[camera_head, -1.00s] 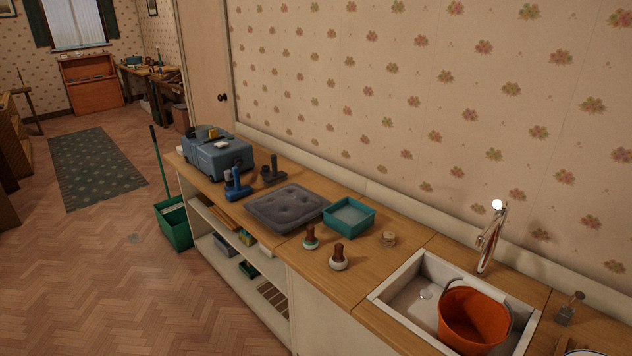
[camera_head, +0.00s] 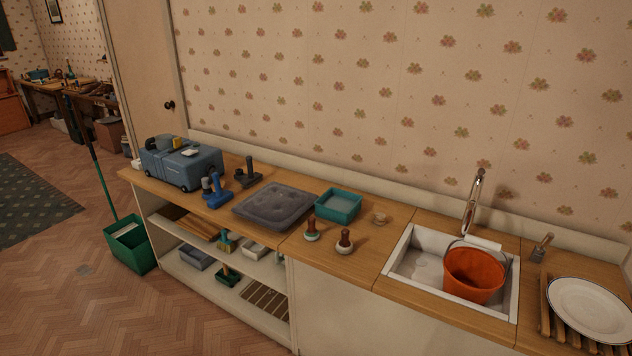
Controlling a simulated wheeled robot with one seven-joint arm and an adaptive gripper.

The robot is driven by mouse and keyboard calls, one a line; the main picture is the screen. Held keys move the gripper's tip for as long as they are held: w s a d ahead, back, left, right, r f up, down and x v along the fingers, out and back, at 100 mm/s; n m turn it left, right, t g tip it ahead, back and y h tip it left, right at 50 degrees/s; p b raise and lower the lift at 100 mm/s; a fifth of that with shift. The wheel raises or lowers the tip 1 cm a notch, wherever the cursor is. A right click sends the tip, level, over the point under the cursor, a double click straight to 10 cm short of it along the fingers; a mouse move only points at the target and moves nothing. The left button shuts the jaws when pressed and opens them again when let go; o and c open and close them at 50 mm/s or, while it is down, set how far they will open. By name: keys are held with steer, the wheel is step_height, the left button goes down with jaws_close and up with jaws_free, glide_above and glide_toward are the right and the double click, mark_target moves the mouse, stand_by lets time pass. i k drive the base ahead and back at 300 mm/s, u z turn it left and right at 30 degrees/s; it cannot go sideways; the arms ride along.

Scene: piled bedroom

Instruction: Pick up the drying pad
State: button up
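A dark grey, tufted square pad (camera_head: 275,205), which looks like the drying pad, lies flat on the wooden counter (camera_head: 355,262). Nothing rests on it. A teal square tray (camera_head: 339,206) stands close at its right. A blue tool (camera_head: 215,192) and a dark tool (camera_head: 247,174) stand at the pad's left. My gripper is not in view.
A blue case (camera_head: 181,165) sits at the counter's left end. A white sink (camera_head: 398,268) holds an orange bucket (camera_head: 474,276). A plate (camera_head: 590,306) rests on a wooden rack at right. A green bucket (camera_head: 131,248) stands on the floor, with open floor around it.

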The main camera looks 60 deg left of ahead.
mark_target(345, 246)
steer(key=u, duration=2.15)
steer(key=i, duration=0.45)
steer(key=u, duration=0.05)
